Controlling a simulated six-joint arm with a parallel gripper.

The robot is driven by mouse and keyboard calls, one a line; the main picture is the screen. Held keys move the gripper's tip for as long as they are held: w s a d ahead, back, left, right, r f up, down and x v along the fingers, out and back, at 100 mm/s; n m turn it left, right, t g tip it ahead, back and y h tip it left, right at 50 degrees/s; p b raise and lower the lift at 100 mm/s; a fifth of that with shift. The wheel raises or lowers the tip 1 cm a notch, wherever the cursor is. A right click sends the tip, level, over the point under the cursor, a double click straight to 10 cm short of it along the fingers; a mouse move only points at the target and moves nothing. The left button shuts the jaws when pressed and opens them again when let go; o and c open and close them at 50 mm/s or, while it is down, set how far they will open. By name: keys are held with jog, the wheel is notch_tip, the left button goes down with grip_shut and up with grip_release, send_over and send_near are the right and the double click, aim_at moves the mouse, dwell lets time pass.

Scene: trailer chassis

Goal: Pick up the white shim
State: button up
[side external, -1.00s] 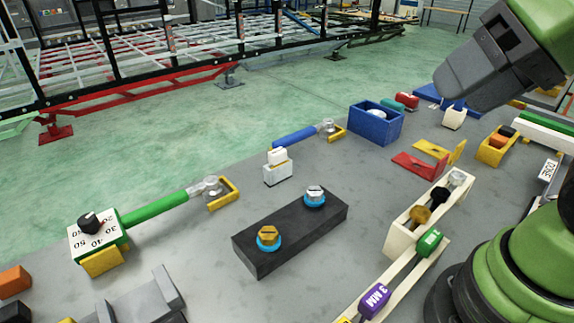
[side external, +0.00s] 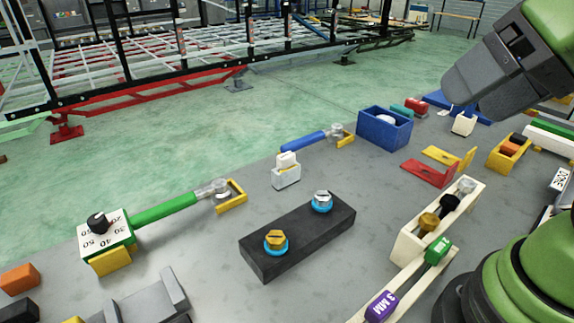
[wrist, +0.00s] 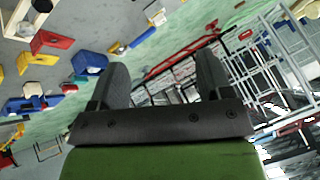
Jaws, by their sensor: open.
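A small white piece (side external: 287,160) stands upright in a white block-shaped holder (side external: 286,178) on the grey table, left of centre in the side view. It looks like the white shim, though its shape is too small to be sure. In the wrist view a small white shape (wrist: 155,12) near the top edge may be the same. My gripper shows in the wrist view (wrist: 163,78) with its two dark fingers wide apart and nothing between them. In the side view its dark housing is high at the upper right, well away from the white piece; its fingertips are not clear there.
A black block (side external: 297,236) with two bolts stands in front of the holder. A blue box (side external: 385,130) and a blue-handled tool (side external: 303,141) lie behind it. A cream rack (side external: 405,245) stands to the right. Another small white block (side external: 463,125) is below my gripper.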

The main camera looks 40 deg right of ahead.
jog(key=shift+w, duration=0.1)
jog(key=n+g+h, duration=0.2)
jog(key=n, duration=0.1)
send_over(286, 155)
jog(key=s, duration=0.7)
notch_tip(286, 155, down, 12)
jog(key=shift+n, duration=0.5)
jog(key=x, duration=0.9)
jog(key=shift+w+f, duration=0.1)
jog(key=shift+f, duration=0.2)
jog(key=shift+x, duration=2.95)
jog(key=shift+w+r, duration=0.1)
jog(key=shift+w, duration=0.05)
jog(key=c, duration=1)
